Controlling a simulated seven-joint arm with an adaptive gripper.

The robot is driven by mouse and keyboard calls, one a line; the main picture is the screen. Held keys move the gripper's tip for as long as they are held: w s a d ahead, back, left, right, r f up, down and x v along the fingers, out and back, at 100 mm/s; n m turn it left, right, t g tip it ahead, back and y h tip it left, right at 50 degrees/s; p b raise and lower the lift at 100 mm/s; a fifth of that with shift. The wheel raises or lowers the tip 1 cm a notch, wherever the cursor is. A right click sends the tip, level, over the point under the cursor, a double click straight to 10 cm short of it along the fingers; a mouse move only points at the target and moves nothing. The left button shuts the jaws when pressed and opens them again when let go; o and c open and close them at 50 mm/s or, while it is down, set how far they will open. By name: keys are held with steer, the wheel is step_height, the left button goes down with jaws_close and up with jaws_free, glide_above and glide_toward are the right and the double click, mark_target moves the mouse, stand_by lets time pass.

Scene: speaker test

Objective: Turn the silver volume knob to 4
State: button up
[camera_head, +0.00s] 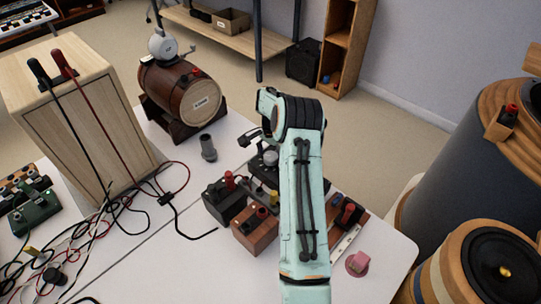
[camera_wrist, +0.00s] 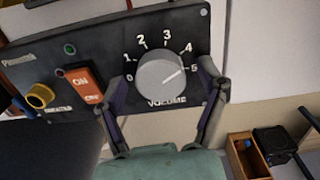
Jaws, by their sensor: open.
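The silver volume knob (camera_wrist: 160,75) sits on a dark panel (camera_wrist: 60,62) with a white 0 to 5 scale around it. A line on the knob's face points right and slightly up, toward the 5. My gripper (camera_wrist: 163,79) is open, with one finger on each side of the knob. I cannot tell whether either finger touches it. In the head view my gripper (camera_head: 252,137) is above the devices on the white table, partly hidden by my arm.
An orange ON switch (camera_wrist: 83,86) and a yellow-ringed socket (camera_wrist: 40,96) are left of the knob. A wooden barrel (camera_head: 180,92), a pale wooden box (camera_head: 82,115) and tangled cables (camera_head: 108,215) are to the left on the table. Large speakers (camera_head: 480,150) stand at the right.

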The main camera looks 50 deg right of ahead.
mark_target(270, 156)
steer(key=shift+r, duration=0.1)
step_height(270, 156, up, 12)
stand_by(0.4)
stand_by(0.4)
